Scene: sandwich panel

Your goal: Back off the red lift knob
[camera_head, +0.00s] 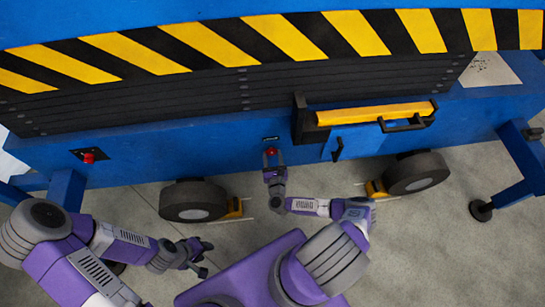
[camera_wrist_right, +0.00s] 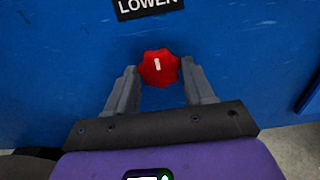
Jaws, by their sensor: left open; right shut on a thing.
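A red knob (camera_wrist_right: 159,67) with a white mark on it sits on the blue panel. The dark label above it, cut by the frame's top, reads "LOWER". My right gripper (camera_wrist_right: 160,84) has one finger on each side of this knob and is shut on it. In the head view the knob (camera_head: 270,151) shows at the tip of my right gripper (camera_head: 271,158). Another red knob (camera_head: 89,157) sits on a dark plate further left on the blue side; no gripper is near it. My left gripper (camera_head: 204,258) is open and empty, low over the floor.
The blue machine has a yellow and black striped edge (camera_head: 280,37) over dark bellows (camera_head: 180,91). A yellow bar (camera_head: 375,113) and black handles stand right of my right gripper. Two wheels (camera_head: 194,201) with yellow chocks stand below.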

